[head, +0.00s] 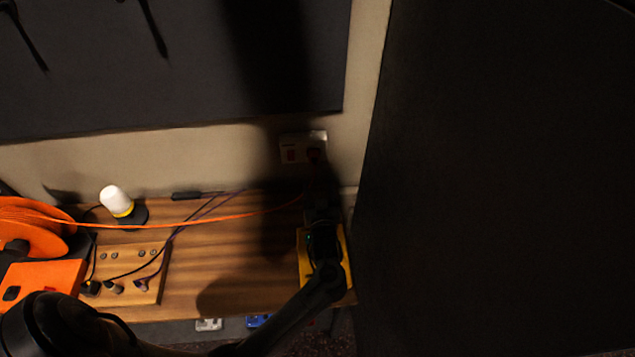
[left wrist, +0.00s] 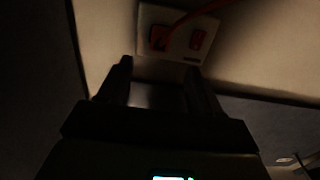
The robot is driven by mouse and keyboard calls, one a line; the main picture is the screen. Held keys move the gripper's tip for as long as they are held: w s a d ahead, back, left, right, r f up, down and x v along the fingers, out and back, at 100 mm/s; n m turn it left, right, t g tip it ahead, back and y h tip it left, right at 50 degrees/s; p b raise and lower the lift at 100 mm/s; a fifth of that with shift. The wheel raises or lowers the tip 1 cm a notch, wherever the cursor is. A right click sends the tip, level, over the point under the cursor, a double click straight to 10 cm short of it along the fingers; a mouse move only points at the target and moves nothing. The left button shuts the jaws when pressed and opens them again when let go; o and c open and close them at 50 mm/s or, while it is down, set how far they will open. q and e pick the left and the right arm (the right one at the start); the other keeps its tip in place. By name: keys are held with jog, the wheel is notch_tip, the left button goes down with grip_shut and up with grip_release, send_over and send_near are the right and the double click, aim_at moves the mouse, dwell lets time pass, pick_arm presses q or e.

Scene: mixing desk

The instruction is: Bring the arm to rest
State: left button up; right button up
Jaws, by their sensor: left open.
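My left arm comes in from the lower left in the head view, over the front of the wooden desk. Its gripper (head: 321,200) is in shadow near the back right of the desk, below a wall socket (head: 303,148). In the left wrist view the two dark fingers of my left gripper (left wrist: 158,72) stand apart with nothing seen between them. The socket (left wrist: 178,58) lies beyond the fingertips, with a dark red plug (left wrist: 159,38) against it and a red cord (left wrist: 205,10) running off. My right gripper does not show.
An orange cable reel (head: 35,222) and a white-topped lamp (head: 116,200) stand at left, by a wooden panel (head: 152,290) with knobs. An orange cable (head: 200,225) crosses the desk. A yellow object (head: 343,272) lies under my arm. A large dark panel (head: 500,180) fills the right.

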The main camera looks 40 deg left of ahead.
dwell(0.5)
pick_arm(q)
jog(key=s+d+f+m+g+h, duration=0.2)
jog(key=s+d+f+m+h, duration=0.35)
jog(key=s+d+h, duration=0.45)
jog(key=s+d+r+m+g+h, duration=0.2)
jog(key=s+m+g, duration=0.1)
jog(key=s, duration=0.6)
jog(key=s+d+r+m+g+h, duration=0.1)
jog(key=s+d+m+g+h, duration=0.15)
jog(key=s, duration=0.55)
notch_tip(320, 180, up, 16)
jog(key=p, duration=1.6)
jog(key=shift+s+d+m+g+y, duration=0.15)
jog(key=shift+s+m+g+y, duration=0.05)
jog(key=shift+m+g+y, duration=0.2)
